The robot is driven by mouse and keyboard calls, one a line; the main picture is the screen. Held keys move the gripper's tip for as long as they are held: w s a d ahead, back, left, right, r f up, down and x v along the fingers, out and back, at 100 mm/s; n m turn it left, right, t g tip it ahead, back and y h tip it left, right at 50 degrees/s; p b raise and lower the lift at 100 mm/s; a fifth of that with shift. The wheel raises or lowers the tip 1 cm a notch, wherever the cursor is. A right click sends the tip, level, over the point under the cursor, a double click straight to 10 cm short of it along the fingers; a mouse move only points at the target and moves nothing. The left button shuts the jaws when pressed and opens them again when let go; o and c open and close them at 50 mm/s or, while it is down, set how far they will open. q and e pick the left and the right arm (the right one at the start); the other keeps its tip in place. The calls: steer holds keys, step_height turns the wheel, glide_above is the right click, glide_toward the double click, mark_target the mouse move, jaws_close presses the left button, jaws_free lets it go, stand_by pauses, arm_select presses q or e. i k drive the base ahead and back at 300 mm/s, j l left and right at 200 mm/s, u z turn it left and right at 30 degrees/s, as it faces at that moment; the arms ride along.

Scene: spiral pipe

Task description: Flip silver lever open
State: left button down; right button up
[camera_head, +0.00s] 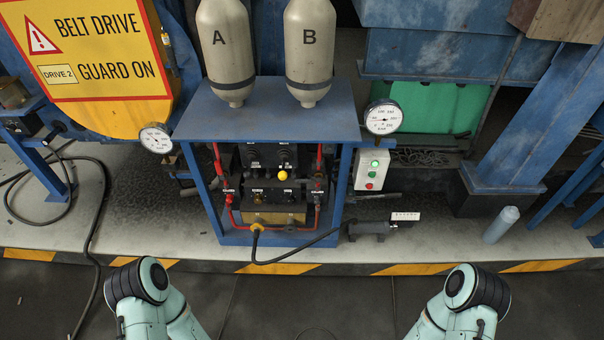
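A blue valve cabinet (271,108) stands on a raised floor in the middle, with red pipes and dark valve blocks (268,165) inside its open front. A yellow knob (282,175) shows at its centre. A grey bar (375,196) sticks out to the right of the cabinet. Below it lies a grey cylindrical fitting (375,228) beside a small white label plate. I cannot tell for sure which part is the silver lever, nor its position. Only my two arms show at the bottom edge; neither gripper is in view.
Tanks A (226,50) and B (310,50) stand on the cabinet top. Gauges (383,117) flank it, with a button box (371,169) at right. A black hose (300,250) runs across the front. A yellow-black striped edge (415,268) borders the raised floor.

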mark_target(318, 179)
steer(key=i+l+u, duration=0.1)
steer(key=i+l, duration=0.3)
steer(key=i, duration=0.25)
steer(key=i+l+u, duration=0.1)
steer(key=i+l, duration=0.35)
steer(key=i, duration=0.15)
